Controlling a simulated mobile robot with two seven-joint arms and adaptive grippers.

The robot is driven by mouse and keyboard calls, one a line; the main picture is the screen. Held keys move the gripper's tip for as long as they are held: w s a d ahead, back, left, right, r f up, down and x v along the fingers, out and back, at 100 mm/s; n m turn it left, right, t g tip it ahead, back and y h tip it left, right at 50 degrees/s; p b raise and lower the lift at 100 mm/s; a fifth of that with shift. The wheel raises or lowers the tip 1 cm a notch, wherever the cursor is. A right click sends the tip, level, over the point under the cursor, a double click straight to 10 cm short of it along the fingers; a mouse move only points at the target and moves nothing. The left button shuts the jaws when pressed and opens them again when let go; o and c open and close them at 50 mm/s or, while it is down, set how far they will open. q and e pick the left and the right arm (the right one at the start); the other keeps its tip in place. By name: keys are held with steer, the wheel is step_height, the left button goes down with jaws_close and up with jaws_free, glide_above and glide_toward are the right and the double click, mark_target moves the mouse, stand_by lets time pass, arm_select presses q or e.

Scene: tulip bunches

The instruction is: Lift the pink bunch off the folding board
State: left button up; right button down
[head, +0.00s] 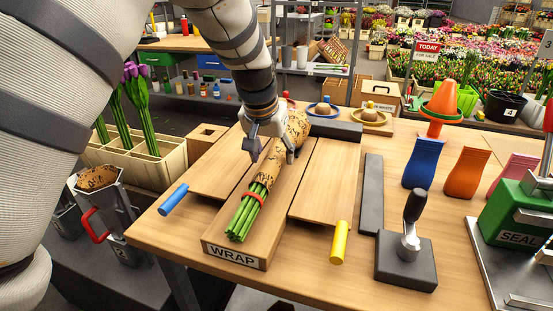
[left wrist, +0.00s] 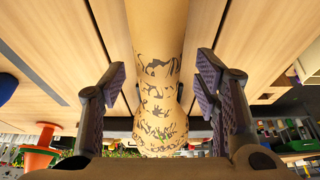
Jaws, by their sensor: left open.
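A bunch wrapped in brown printed paper (head: 262,172) lies on the folding board (head: 213,241), in the middle channel marked WRAP. Its green stems (head: 241,217) point to the near end, with a red band around them. No blossom colour shows, so I cannot tell that it is pink. My left gripper (head: 270,152) is open and straddles the wrapped part from above. In the left wrist view the paper wrap (left wrist: 160,95) lies between the two open fingers, with a gap on each side. My right gripper is not in view.
Blue (head: 173,199) and yellow (head: 339,241) handles sit at the board's flaps. A grey lever device (head: 406,259) and the green SEAL machine (head: 510,215) stand to the right. A crate with purple tulips (head: 135,165) is at the left. Coloured sleeves (head: 422,164) stand behind.

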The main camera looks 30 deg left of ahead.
mark_target(274, 155)
arm_select(q)
steer(key=x, duration=0.3)
steer(key=shift+f, duration=0.3)
steer(key=shift+w+r, duration=0.1)
steer(key=shift+r, duration=0.1)
steer(key=shift+d, duration=0.1)
jaws_close()
